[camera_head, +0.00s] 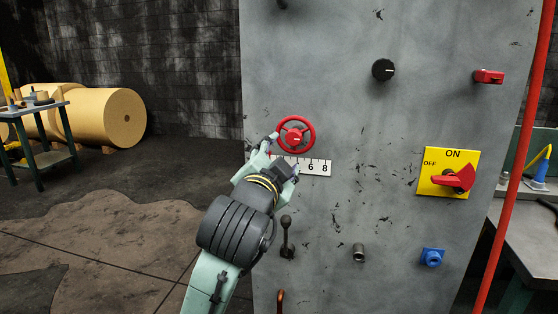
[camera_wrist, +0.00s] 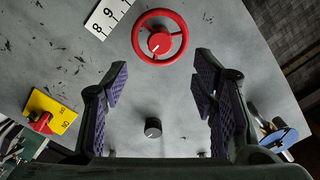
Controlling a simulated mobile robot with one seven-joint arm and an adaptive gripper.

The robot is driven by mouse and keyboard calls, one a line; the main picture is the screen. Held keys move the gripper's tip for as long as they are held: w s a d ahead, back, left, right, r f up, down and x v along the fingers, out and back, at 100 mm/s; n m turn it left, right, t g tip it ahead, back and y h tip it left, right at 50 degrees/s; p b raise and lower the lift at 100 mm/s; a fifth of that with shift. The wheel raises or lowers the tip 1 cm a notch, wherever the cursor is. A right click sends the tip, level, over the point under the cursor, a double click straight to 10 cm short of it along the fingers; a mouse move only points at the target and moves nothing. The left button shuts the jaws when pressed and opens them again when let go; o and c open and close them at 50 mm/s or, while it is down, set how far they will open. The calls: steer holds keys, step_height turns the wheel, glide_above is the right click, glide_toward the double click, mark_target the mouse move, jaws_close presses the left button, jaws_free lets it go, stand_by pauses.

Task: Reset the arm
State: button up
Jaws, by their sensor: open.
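My gripper (camera_head: 284,156) is open in front of the grey panel (camera_head: 345,95), just below the red handwheel (camera_head: 296,135). In the wrist view my gripper (camera_wrist: 160,90) shows its two padded fingers spread apart, with nothing between them. The red handwheel (camera_wrist: 160,37) there lies beyond the fingertips, near the top of the picture. I see no contact between fingers and wheel, though the head view does not show the gap clearly. My arm reaches up from the bottom of the head view and hides part of the white number scale (camera_head: 318,167).
The panel also bears a black knob (camera_head: 383,70), a red handle (camera_head: 488,77), a yellow ON/OFF switch (camera_head: 447,172), a black lever (camera_head: 287,238) and a blue fitting (camera_head: 432,257). A red pipe (camera_head: 514,180) runs at right. Open floor lies left, before a small table (camera_head: 40,107).

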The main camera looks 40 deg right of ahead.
steer(key=shift+s+a, duration=0.4)
steer(key=shift+a, duration=0.05)
